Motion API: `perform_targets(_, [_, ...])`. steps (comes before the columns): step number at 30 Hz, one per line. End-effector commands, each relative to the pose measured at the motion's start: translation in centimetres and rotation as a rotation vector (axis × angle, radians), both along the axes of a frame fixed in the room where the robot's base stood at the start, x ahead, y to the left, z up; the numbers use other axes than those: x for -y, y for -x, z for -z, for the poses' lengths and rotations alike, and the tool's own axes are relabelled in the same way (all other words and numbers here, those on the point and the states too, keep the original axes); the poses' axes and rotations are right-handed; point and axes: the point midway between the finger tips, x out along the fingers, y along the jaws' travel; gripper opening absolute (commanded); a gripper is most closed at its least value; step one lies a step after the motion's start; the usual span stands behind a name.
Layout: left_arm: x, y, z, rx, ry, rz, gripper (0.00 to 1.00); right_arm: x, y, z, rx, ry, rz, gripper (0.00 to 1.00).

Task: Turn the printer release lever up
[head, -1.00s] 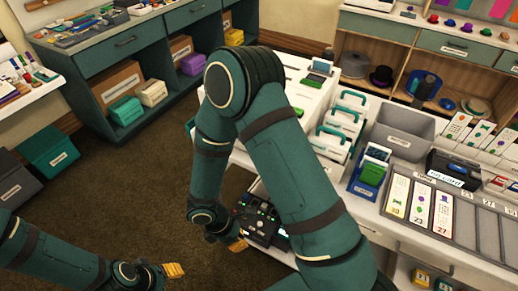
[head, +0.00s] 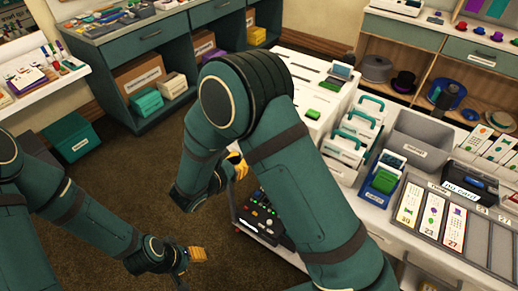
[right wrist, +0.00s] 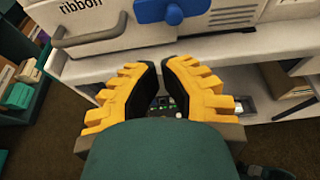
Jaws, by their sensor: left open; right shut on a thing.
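The printer (right wrist: 120,25) is a pale machine with a "ribbon" label and a grey handle, at the top of the right wrist view. A blue rounded part (right wrist: 172,14) on its front may be the release lever; its upper end is cut off. My right gripper (right wrist: 160,66) has yellow fingers with black pads, drawn close together just below the blue part. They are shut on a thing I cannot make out. In the head view my right gripper (head: 238,166) is beside the white cabinet. My left gripper (head: 190,256) is open over the floor, away from the printer.
A low black panel with coloured buttons (head: 268,215) is below my right arm. A white counter (head: 345,190) holds a grey bin (head: 415,140) and card trays. Teal shelving (head: 150,60) stands at the back left. The floor between is clear.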

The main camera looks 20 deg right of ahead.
Motion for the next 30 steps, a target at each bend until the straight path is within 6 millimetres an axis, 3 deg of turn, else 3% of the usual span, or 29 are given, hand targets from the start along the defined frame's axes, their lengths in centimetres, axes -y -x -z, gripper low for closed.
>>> perform_targets(5, [0.0, 0.0, 0.1, -0.001, 0.000, 0.000, 0.47, 0.8, -0.6, 0.4, -0.001, -0.002, 0.003, 0.00])
perform_targets(19, [0.0, -0.1, 0.9, 0.001, 0.000, 0.001, 0.47, 6.4, -4.9, 2.9, -0.001, -0.002, 0.004, 0.00])
perform_targets(30, [0.0, -0.1, 1.0, 0.002, 0.000, 0.000, 0.47, 7.5, -5.8, 3.3, -0.001, -0.002, 0.002, 0.00])
